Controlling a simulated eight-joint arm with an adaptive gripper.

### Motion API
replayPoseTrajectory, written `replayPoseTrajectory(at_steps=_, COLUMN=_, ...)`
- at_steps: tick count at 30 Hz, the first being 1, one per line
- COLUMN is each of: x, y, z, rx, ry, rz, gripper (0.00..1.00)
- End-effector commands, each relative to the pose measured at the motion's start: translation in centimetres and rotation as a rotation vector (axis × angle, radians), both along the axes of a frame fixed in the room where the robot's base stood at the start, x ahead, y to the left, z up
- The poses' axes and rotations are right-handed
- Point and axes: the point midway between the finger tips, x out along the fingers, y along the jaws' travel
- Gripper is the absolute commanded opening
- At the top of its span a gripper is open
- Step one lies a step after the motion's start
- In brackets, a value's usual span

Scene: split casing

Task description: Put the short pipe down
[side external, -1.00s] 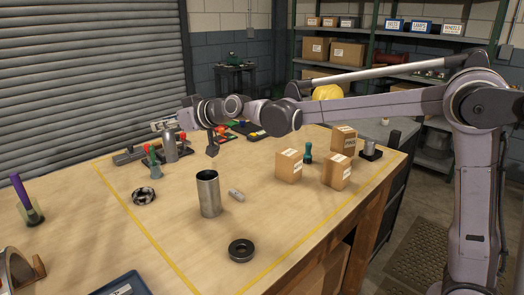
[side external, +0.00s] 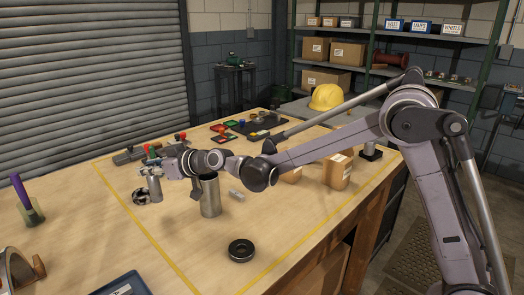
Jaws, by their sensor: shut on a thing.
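The short pipe (side external: 154,188), a plain grey metal cylinder, hangs upright below my gripper (side external: 153,168). My gripper is shut on its upper end, at the left part of the marked work area. The pipe's lower end is close to the tabletop (side external: 105,223); I cannot tell whether it touches. It stands in front of and partly overlaps a dark, silvery ring (side external: 139,197). A larger open metal cylinder (side external: 210,198) stands upright to the right, its top partly hidden by my arm.
A black ring (side external: 241,250) lies in front. Red-and-green-topped items are crowded behind my gripper. The front middle inside the yellow lines is mostly clear.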

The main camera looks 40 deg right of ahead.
Motion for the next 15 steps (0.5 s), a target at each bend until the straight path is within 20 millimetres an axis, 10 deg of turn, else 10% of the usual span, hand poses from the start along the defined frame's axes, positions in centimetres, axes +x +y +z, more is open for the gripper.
replayPoseTrajectory(at_steps=15, x=0.0, y=0.0, z=-5.4, rx=0.001, ry=-0.002, rz=-0.001, gripper=0.00)
